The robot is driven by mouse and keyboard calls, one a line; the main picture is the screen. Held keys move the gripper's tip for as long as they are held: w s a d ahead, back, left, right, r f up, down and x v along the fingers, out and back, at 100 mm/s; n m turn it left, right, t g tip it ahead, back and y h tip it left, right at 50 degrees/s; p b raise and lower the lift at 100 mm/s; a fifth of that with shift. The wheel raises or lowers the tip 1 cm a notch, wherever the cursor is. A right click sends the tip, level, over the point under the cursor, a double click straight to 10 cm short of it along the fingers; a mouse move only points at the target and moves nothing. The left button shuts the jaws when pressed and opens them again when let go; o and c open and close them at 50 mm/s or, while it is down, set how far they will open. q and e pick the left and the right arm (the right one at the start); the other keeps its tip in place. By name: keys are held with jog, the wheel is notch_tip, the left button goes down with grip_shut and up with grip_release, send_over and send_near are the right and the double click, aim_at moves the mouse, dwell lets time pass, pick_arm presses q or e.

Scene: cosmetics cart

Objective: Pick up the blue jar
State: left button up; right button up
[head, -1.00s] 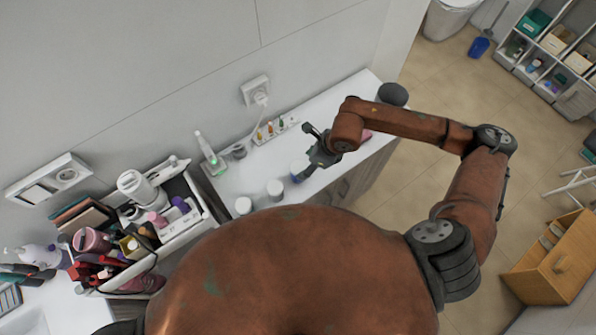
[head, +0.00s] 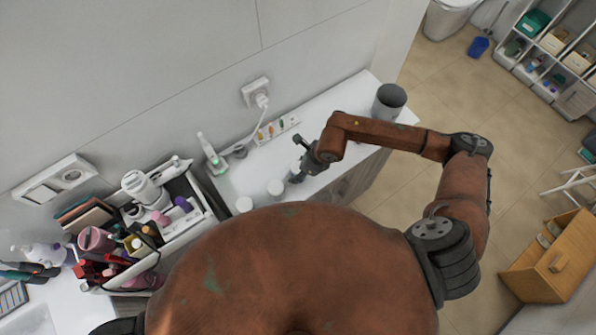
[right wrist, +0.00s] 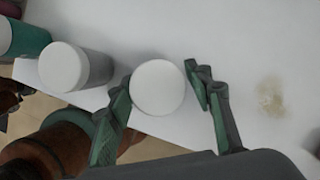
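A jar with a round white lid (right wrist: 157,88) stands between the fingers of my right gripper (right wrist: 160,80) in the right wrist view. Its body is hidden below the lid there. In the head view the same jar (head: 296,170) is partly covered by my right gripper (head: 303,161) and its bluish body barely shows. My right gripper is open, one finger on each side of the jar. The left finger looks very close to the lid; I cannot tell if it touches. My left gripper is out of view.
Two more white-lidded jars (head: 275,188) (head: 245,205) stand left of it on the white counter (head: 345,92). A crowded organizer (head: 196,215) is further left.

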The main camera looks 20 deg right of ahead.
jog(key=c, duration=0.9)
jog(key=shift+r, duration=0.1)
jog(key=shift+c, duration=0.2)
